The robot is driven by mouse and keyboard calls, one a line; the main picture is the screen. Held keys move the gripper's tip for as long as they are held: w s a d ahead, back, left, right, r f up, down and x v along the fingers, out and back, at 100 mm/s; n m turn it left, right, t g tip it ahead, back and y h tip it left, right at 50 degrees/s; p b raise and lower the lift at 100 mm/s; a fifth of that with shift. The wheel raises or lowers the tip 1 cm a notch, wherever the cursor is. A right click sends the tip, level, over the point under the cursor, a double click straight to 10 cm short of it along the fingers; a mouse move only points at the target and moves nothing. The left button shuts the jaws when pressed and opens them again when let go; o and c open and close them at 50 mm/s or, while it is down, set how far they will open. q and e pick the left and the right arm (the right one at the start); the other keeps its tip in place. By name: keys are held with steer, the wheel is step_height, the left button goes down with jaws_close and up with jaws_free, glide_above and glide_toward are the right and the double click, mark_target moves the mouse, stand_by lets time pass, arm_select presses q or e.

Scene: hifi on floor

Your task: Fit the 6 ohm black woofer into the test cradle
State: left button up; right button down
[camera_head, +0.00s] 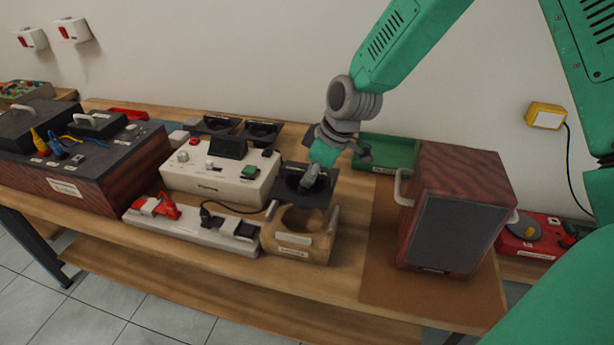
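A black woofer (291,184) on a square plate is just behind and above the test cradle (322,246), a tan wooden box with a large round opening. The opening looks empty. My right gripper (314,177) points down at the woofer, with a fingertip over its round middle. I cannot tell whether the fingers are shut on it, or whether the woofer is held up or resting. Two more black speaker units (215,125) lie at the back of the bench. Their ohm labels are too small to read. My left gripper is not in view.
A cream tester (215,178) and a power strip (190,229) stand left of the cradle. A dark wood speaker cabinet (459,215) with handles stands to the right on a brown mat (378,270). A green tray (388,152) is behind. A large dark console (95,165) fills the left.

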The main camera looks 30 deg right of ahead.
mark_target(305, 189)
steer(key=shift+w+a+r, duration=0.1)
steer(key=shift+a, duration=0.35)
steer(key=shift+a+f, duration=0.15)
steer(key=shift+f, duration=0.05)
steer(key=shift+d+f+b, duration=0.45)
steer(key=shift+f+b, duration=0.05)
steer(key=shift+f, duration=0.25)
steer(key=shift+a+f+b, duration=0.35)
steer(key=shift+f, duration=0.3)
steer(key=shift+d+f+b, duration=0.25)
steer(key=shift+f+b, duration=0.1)
steer(key=shift+f, duration=0.4)
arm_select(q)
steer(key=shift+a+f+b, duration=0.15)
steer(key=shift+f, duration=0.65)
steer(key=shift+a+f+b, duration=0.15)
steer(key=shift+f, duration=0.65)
arm_select(e)
steer(key=shift+a+f, duration=0.15)
steer(key=shift+f, duration=0.4)
arm_select(q)
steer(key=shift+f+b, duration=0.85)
steer(key=shift+b, duration=0.05)
arm_select(e)
steer(key=shift+f, duration=1.75)
